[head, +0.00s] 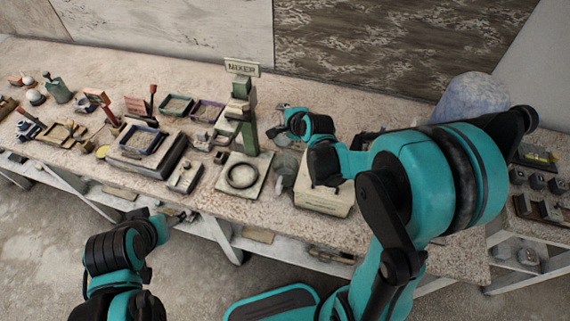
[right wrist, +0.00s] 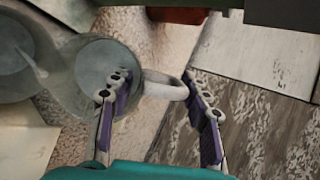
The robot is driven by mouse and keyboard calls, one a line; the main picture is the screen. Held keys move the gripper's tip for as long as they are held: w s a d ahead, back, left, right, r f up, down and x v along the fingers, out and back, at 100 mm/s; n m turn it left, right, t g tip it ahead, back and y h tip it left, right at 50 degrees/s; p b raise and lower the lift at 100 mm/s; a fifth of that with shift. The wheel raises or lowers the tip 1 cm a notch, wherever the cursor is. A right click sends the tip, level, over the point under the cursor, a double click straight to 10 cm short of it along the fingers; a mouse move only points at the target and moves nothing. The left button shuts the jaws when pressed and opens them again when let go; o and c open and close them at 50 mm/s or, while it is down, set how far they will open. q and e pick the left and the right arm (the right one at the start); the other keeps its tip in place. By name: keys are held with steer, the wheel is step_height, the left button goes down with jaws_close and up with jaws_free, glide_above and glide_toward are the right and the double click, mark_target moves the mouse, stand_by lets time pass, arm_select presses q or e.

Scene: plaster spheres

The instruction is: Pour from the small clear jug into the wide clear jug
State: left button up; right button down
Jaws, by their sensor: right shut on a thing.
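My right gripper (right wrist: 158,108) is shut on the small clear jug (right wrist: 92,65), with its two fingers on either side of the jug's pale handle. In the right wrist view the wide clear jug (right wrist: 22,75) lies at the left edge, overlapping the small jug's outline. In the head view clear glass of the wide jug (head: 285,168) shows on the table, just below my right gripper (head: 276,130). The small jug is hard to make out there. Liquid cannot be told clearly. My left gripper (head: 165,218) is low in front of the table; its fingers are unclear.
A green press-like stand (head: 243,115) with a sign stands just left of my right gripper. A pale plate with a dark ring (head: 242,177) lies in front of it. A cream box (head: 325,198) sits to the right. Trays and tools crowd the table's left.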

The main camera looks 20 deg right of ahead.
stand_by(0.6)
steer(key=shift+s+r+t+b, duration=0.15)
steer(key=shift+r+t+b, duration=0.15)
steer(key=shift+t, duration=0.1)
steer(key=shift+s+r, duration=0.1)
steer(key=shift+r, duration=0.05)
steer(key=shift+s+a+r+t+b, duration=0.1)
steer(key=shift+s+r+t+b, duration=0.05)
steer(key=shift+t+b, duration=0.35)
steer(key=shift+s+r, duration=0.1)
steer(key=shift+r, duration=0.1)
stand_by(0.4)
